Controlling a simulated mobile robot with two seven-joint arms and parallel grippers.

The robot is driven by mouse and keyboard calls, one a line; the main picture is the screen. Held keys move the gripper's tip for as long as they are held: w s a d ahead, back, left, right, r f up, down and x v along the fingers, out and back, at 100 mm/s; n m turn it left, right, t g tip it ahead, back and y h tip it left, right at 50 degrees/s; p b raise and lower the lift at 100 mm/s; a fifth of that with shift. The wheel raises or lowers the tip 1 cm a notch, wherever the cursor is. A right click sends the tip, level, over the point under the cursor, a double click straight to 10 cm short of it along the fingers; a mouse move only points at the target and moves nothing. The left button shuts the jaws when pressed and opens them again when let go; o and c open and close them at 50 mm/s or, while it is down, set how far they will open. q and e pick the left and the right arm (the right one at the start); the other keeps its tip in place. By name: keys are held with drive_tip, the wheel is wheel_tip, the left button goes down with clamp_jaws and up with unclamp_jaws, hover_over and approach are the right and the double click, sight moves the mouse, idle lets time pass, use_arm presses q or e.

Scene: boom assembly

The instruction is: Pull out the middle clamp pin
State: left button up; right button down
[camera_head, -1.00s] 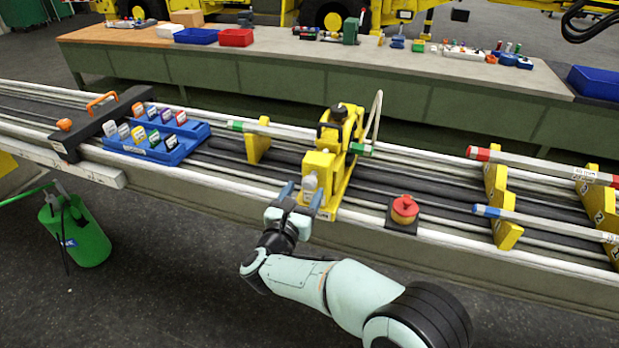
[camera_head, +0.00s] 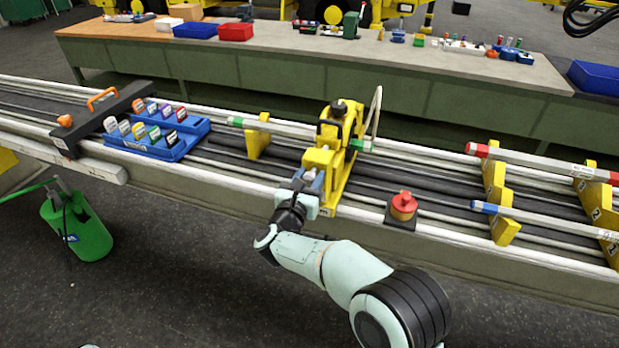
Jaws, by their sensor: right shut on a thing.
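The yellow clamp (camera_head: 336,152) stands upright on the boom in the middle of the view, with a dark knob on top. A rod with a green end (camera_head: 290,130) runs through it. My right gripper (camera_head: 312,183) is at the clamp's lower front face, shut on the middle clamp pin. The fingers and the hand largely hide the pin, so I cannot tell how far it sits in the clamp.
A red button (camera_head: 403,206) sits on the boom right of the clamp. A blue tray (camera_head: 150,150) with coloured tags lies to the left, beside a black bar with an orange handle (camera_head: 101,98). Yellow brackets (camera_head: 504,230) hold rods at right. A workbench (camera_head: 270,75) stands behind.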

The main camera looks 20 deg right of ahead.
drive_tip(key=b+v, duration=0.4)
drive_tip(key=shift+s+a+b, duration=0.25)
drive_tip(key=shift+a+b, duration=0.05)
drive_tip(key=shift+r, duration=0.1)
drive_tip(key=c, duration=0.7)
unclamp_jaws()
drive_tip(key=shift+s, duration=0.25)
